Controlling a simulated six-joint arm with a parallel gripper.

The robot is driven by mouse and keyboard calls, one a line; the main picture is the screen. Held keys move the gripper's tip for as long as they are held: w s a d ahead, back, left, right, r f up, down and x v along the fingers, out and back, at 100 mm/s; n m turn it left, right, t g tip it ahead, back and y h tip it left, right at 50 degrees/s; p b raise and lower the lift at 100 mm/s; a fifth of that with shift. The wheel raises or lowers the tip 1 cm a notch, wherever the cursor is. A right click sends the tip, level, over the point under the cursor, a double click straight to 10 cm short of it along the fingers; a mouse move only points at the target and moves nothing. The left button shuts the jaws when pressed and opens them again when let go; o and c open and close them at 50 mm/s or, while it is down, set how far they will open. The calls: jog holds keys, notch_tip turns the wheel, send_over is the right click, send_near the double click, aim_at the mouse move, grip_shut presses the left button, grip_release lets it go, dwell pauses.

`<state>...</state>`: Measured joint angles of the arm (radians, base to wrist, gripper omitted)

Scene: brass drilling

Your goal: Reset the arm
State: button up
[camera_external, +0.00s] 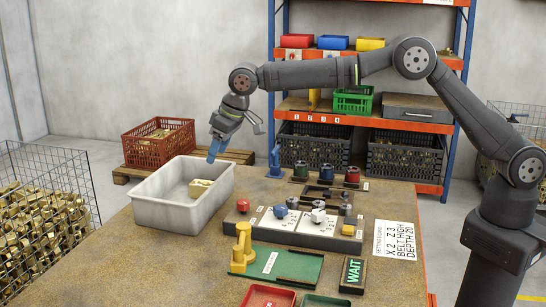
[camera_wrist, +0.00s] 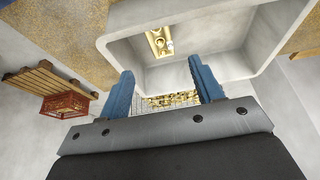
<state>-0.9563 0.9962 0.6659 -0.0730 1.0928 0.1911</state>
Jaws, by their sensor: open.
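A brass part (camera_external: 200,188) lies inside the bin, below and left of the fingers. It also shows in the wrist view (camera_wrist: 159,42), beyond the fingertips and apart from them. My arm reaches across from the right, with its elbow raised.
A grey fixture with dials (camera_external: 300,222), a green plate with a yellow clamp (camera_external: 285,265), a WAIT sign (camera_external: 353,272) and a settings card (camera_external: 396,239) lie on the table (camera_external: 150,265). A red crate (camera_external: 158,142) and shelving stand behind. Air above the table is clear.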

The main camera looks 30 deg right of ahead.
aim_at(206, 183)
jog(key=x, duration=1.2)
jog(key=shift+f, duration=0.1)
jog(key=shift+r, duration=0.95)
jog(key=shift+f, duration=0.1)
